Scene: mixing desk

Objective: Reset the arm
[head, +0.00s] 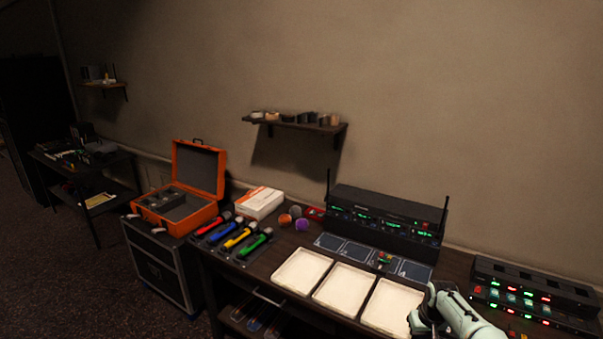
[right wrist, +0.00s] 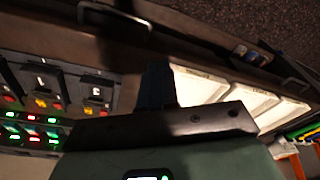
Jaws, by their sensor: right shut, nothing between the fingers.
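My right arm reaches in from the lower right of the head view. Its dark gripper (head: 422,318) is over the front edge of the desk, by the rightmost white tray (head: 386,305). In the right wrist view my right gripper (right wrist: 155,82) is a dark shape in shadow, shut and empty. Its fingertips are hard to make out. My left arm and gripper are not in the head view.
Three white trays lie along the desk front; the middle tray (head: 345,288) is bare. A receiver rack (head: 385,215) stands behind them. A charger with lit lights (head: 530,290) is at the right. Coloured microphones (head: 238,238) and an open orange case (head: 190,185) are left.

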